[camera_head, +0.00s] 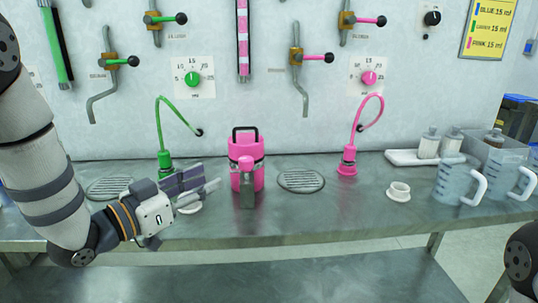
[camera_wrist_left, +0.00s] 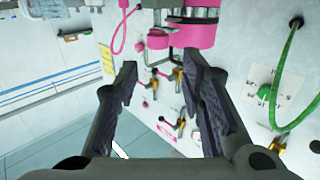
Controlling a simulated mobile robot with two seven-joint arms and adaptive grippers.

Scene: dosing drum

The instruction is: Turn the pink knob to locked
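A pink round knob (camera_head: 369,78) sits on a white scale plate on the wall, right of centre; I cannot read any locked mark on it. A pink drum (camera_head: 246,150) with a black handle stands on the bench, with a pink T-shaped part (camera_head: 246,164) and a grey metal part at its front. The drum also shows in the left wrist view (camera_wrist_left: 198,32), at the top. My left gripper (camera_head: 212,187) is open and empty, left of the drum and apart from it; its spread fingers also show in the left wrist view (camera_wrist_left: 165,88). My right gripper is out of view.
A green knob (camera_head: 193,78) and several levers on bent pipes are on the wall. A green hose (camera_head: 160,125) and a pink hose (camera_head: 357,125) stand on the bench (camera_head: 330,215). Drain grates flank the drum. A white ring (camera_head: 398,192) and clear jugs (camera_head: 458,182) are to the right.

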